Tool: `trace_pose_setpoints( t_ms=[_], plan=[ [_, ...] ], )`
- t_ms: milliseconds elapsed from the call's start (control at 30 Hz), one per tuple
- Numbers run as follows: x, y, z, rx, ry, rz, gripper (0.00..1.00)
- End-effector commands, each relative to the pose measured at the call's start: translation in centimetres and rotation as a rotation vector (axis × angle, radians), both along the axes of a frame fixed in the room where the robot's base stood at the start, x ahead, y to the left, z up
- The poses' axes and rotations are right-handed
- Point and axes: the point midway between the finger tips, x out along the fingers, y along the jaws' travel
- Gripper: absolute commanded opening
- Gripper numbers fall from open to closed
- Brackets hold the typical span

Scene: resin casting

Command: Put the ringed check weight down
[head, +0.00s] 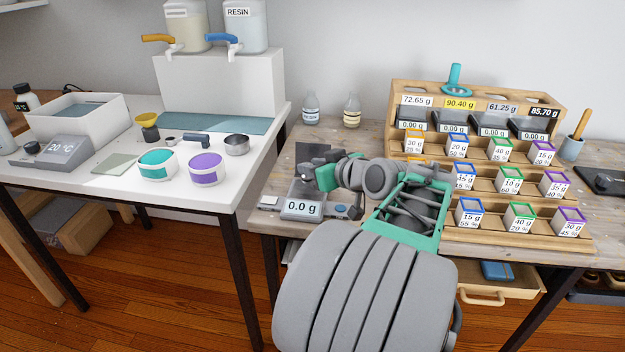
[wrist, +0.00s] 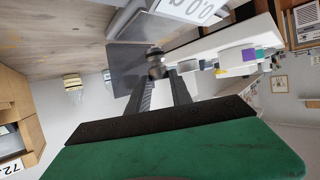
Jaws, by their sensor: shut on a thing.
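The ringed check weight (wrist: 155,62) is a small dark grey metal piece at the fingertips in the wrist view. My gripper (wrist: 160,80) is shut on it. Its ring cannot be made out clearly. In the head view my gripper (head: 318,176) is over the back part of a small scale (head: 302,208) that reads 0.0 g. The gripper and arm hide most of the scale's pan and the weight in that view. I cannot tell whether the weight touches anything below it.
A wooden rack (head: 575,240) with several labelled cups and small displays stands right of my arm. Two small bottles (head: 311,108) stand behind the scale. The left white table (head: 110,195) holds a teal tub (head: 156,163) and a purple tub (head: 207,169). A drawer (head: 500,290) below is open.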

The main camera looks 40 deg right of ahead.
Motion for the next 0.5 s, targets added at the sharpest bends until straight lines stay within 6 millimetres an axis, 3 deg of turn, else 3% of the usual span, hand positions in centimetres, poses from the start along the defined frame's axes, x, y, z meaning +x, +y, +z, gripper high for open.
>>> trace_pose_setpoints(
  t_ms=[33, 100, 467, 500],
  plan=[
    [-0.1, 0.0, -1.5, 0.006, 0.001, -0.001, 0.00],
    [-0.1, 0.1, -2.5, 0.005, 0.001, -0.002, 0.00],
    [-0.2, 0.0, -3.0, 0.002, 0.001, -0.002, 0.00],
    [-0.1, 0.0, -2.8, 0.002, 0.001, -0.002, 0.29]
  ],
)
